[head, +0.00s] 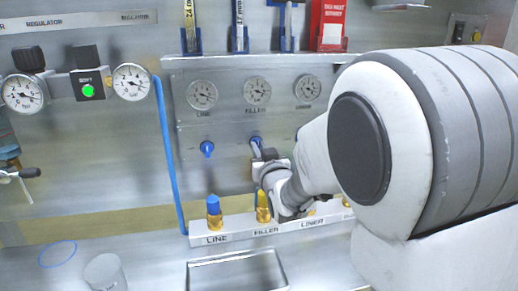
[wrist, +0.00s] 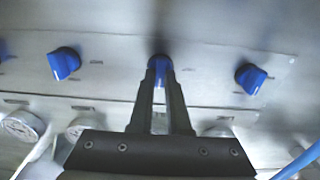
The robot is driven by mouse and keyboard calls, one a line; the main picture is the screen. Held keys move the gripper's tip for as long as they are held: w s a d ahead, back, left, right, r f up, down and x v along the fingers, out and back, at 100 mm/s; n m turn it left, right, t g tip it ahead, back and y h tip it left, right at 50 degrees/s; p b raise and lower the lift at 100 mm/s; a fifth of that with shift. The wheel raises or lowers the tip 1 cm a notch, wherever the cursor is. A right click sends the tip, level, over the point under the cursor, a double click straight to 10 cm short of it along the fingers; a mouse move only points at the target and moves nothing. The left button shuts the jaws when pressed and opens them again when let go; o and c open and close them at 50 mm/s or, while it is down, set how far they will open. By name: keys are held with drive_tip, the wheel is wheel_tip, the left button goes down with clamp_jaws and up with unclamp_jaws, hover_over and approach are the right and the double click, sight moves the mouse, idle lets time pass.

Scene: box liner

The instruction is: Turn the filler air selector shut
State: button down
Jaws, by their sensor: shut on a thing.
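The filler air selector is a blue knob (head: 255,140) on the steel panel, below the middle gauge marked FILLER. In the wrist view the same knob (wrist: 157,62) shows between and just beyond my fingertips. My gripper (head: 259,149) reaches in from the right, and in the wrist view my gripper (wrist: 160,78) has both fingers closed around the knob's sides. The fingers hide much of the knob, so its pointer direction cannot be read.
A blue knob (head: 207,148) sits to the left; in the wrist view blue knobs flank my fingers on the left (wrist: 63,63) and right (wrist: 250,78). Gauges (head: 257,91) are above. My arm covers the right side.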

drive_tip(key=shift+f+n+b, duration=0.1)
drive_tip(key=shift+n+b, duration=0.2)
drive_tip(key=shift+b, duration=0.05)
drive_tip(key=shift+a+f+n+b, duration=0.1)
drive_tip(key=shift+n+b, duration=2.55)
drive_tip(key=shift+n, duration=1.65)
drive_tip(key=shift+a+n+b, duration=0.1)
drive_tip(key=shift+n+b, duration=2.5)
drive_tip(key=shift+n, duration=2)
drive_tip(key=c, duration=0.9)
unclamp_jaws()
